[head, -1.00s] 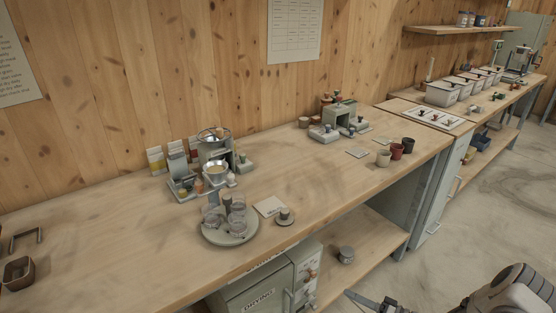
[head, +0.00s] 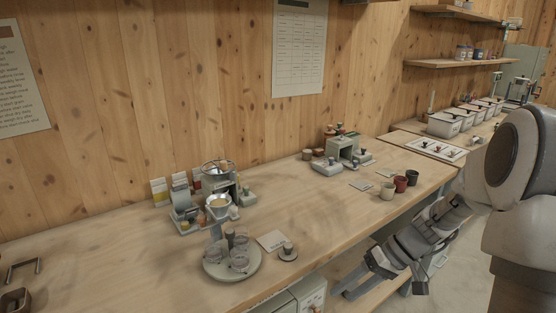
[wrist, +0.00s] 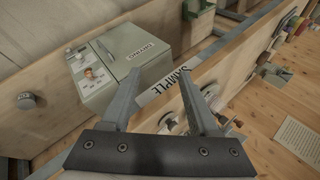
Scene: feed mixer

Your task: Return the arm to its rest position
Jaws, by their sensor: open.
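My gripper (head: 342,291) is at the lower middle right of the head view, in front of the bench's front edge and below its top. My arm reaches down to it from the right. In the wrist view my gripper (wrist: 158,84) has its two fingers spread, with nothing held between them. Behind the fingers show a bench edge with a SAMPLE label (wrist: 165,86) and a grey-green box marked DRYING (wrist: 122,62).
The wooden bench (head: 110,262) runs along the wall. It carries a round tray of glasses (head: 232,270), a balance-like device (head: 216,190), a grey-green device (head: 342,150) and three small cups, one red (head: 400,184). Open floor lies right.

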